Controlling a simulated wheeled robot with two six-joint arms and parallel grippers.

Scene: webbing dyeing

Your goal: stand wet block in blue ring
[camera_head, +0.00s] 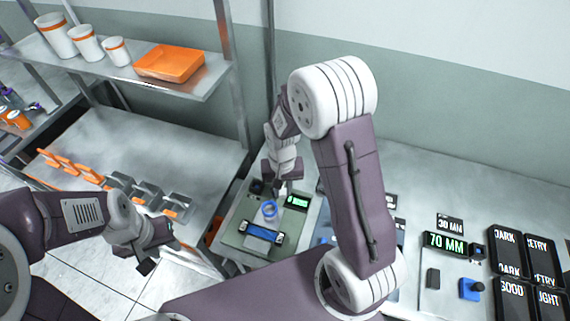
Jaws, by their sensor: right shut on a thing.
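My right gripper (277,185) points down just above and behind the ring. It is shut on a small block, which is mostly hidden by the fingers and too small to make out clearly. I cannot tell whether the block touches the ring. My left gripper (160,257) is empty and open, low at the left, well away from the ring.
A dark block (433,279) and a blue block (470,288) are on the right bench, beside black labelled trays (508,249). A shelf with an orange tray (170,63) stands at the left.

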